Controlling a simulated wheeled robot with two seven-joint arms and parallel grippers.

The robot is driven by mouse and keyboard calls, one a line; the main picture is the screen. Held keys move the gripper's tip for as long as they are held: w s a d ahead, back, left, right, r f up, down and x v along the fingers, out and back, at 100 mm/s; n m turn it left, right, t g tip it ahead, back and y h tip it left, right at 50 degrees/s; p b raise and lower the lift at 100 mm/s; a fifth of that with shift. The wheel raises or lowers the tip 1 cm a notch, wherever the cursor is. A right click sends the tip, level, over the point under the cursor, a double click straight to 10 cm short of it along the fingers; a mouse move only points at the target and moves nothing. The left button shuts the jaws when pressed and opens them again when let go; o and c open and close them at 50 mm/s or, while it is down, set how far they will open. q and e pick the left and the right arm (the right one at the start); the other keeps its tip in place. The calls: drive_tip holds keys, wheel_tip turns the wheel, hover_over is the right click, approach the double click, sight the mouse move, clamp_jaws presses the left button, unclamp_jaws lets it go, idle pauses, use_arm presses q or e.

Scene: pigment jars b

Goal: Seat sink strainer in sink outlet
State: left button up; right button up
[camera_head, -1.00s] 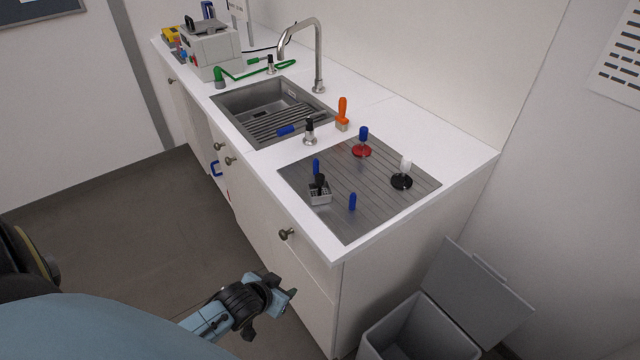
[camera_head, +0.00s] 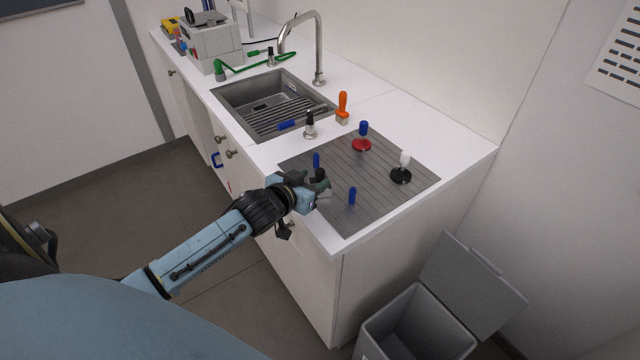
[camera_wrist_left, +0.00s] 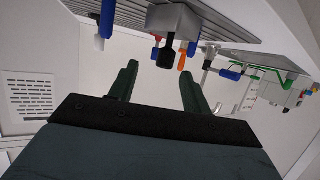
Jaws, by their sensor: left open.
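A small grey basket-like piece with a black knob, which looks like the sink strainer (camera_wrist_left: 172,20), stands on the ribbed drainboard (camera_head: 375,200). In the head view it is mostly hidden behind my left gripper (camera_head: 318,184). The left gripper is open at the drainboard's front left edge. In the left wrist view its two dark green fingers (camera_wrist_left: 158,70) point at the black knob (camera_wrist_left: 167,52), which shows between and just beyond the tips; I cannot tell whether they touch. The sink (camera_head: 235,102) lies farther back along the counter. I cannot make out its outlet clearly.
Blue pegs (camera_head: 352,195) stand near the gripper. A red-based blue handle (camera_head: 362,144), a black-based white handle (camera_head: 401,175), an orange-handled brush (camera_head: 343,107) and a black-topped metal fitting (camera_head: 310,126) stand behind. A tall faucet (camera_head: 319,55) rises behind the sink.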

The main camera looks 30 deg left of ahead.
sight(318, 172)
use_arm(q)
drive_tip(key=shift+a+r+x, duration=0.1)
drive_tip(key=shift+a+x, duration=0.1)
drive_tip(key=shift+x, duration=1.15)
drive_tip(key=shift+a+r+x, duration=0.15)
drive_tip(key=shift+x, duration=1.25)
clamp_jaws()
wheel_tip(318, 172, up, 10)
drive_tip(key=shift+p, duration=0.45)
drive_tip(key=s+d+f+b, duration=0.2)
drive_tip(key=s+d+b, duration=0.5)
drive_tip(key=s+d, duration=0.6)
drive_tip(key=shift+s+d+f+b, duration=0.2)
drive_tip(key=shift+d+f+b, duration=0.05)
drive_tip(key=shift+d+b, duration=0.2)
drive_tip(key=shift+f, duration=0.1)
